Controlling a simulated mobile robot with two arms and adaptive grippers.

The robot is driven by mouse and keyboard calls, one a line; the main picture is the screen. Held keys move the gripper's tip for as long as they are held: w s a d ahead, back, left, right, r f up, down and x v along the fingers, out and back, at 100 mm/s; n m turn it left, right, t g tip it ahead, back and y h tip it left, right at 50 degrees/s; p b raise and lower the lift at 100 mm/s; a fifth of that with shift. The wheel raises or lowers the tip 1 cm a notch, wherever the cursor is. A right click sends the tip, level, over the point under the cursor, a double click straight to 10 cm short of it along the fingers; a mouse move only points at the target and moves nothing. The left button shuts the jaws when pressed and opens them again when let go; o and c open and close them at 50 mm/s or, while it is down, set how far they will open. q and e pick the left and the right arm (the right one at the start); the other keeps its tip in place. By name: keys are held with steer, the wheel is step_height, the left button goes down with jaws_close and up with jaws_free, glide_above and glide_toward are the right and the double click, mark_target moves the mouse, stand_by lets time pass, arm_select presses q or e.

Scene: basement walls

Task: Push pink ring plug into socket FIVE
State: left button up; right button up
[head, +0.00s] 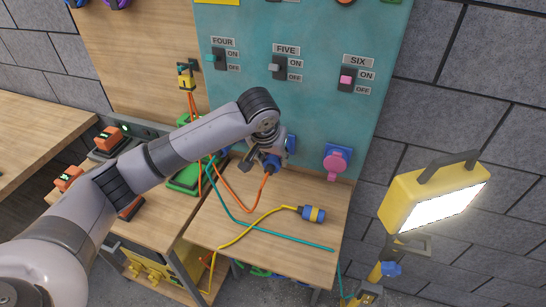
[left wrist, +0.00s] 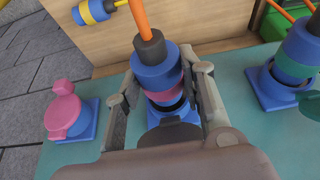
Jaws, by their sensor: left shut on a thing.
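My left gripper (head: 268,152) is shut on the pink ring plug (left wrist: 163,68), a blue plug with a pink band and an orange cable. In the left wrist view the gripper's fingers (left wrist: 163,92) clasp its two sides. The plug's front end is at socket FIVE (left wrist: 154,117), whose blue plate shows just beyond it. A dark gap shows below the pink band; how deep the plug sits I cannot tell. In the head view the gripper hides most of the plug (head: 271,163) and socket, below the FIVE label (head: 286,49). My right gripper is not in view.
A pink-lidded socket (head: 335,160) is on the teal panel (head: 312,110) under SIX. A teal-banded plug (left wrist: 300,52) sits at the neighbouring socket. A blue-and-yellow plug (head: 312,214) lies on the wooden table (head: 272,237) among cables. A lit work lamp (head: 435,195) stands at right.

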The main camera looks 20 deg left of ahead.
arm_select(q)
steer(key=shift+w, duration=0.35)
steer(key=shift+w+r+p, duration=0.25)
steer(key=shift+r+p, duration=0.05)
steer(key=shift+r, duration=0.05)
steer(key=o, duration=1.2)
steer(key=shift+w, duration=0.1)
steer(key=shift+c, duration=0.2)
steer(key=shift+r, duration=0.4)
steer(key=s+v, duration=0.1)
steer(key=v, duration=1)
steer(key=shift+f, duration=0.1)
